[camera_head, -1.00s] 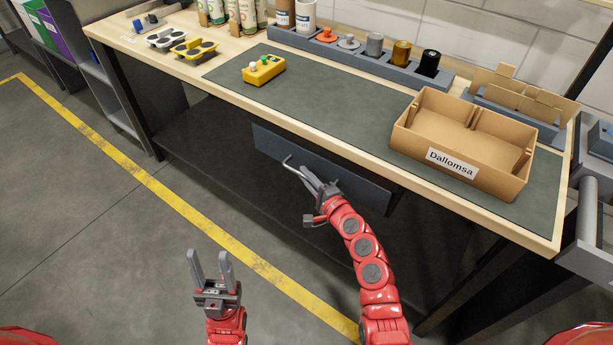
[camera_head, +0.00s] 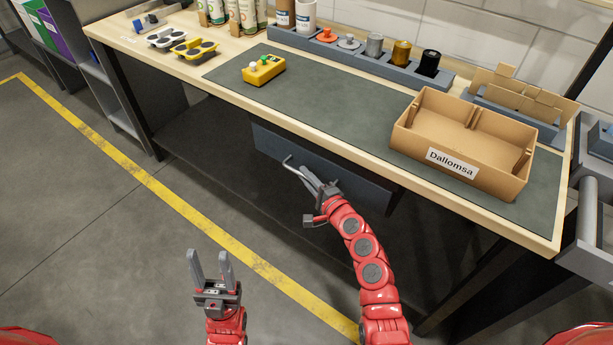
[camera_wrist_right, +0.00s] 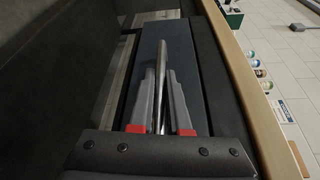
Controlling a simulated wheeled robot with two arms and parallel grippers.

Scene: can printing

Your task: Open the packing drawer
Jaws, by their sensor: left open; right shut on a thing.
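The packing drawer (camera_head: 352,178) has a dark blue-grey front and sits under the workbench's front edge. Its metal bar handle (camera_head: 291,164) sticks out from the front. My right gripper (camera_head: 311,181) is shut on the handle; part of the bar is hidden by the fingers. In the right wrist view the handle (camera_wrist_right: 161,62) runs between the two grey fingers of my right gripper (camera_wrist_right: 163,92). The drawer looks shut or nearly shut; no inside shows. My left gripper (camera_head: 210,267) is open and empty, low over the floor, well apart from the drawer.
The workbench (camera_head: 221,48) holds an open cardboard box (camera_head: 408,118) labelled Dallomsa, a yellow button box (camera_head: 263,72) and a grey rack (camera_head: 363,65) of coloured pieces. Below the drawer is a dark lower shelf (camera_head: 215,145). The floor in front is free.

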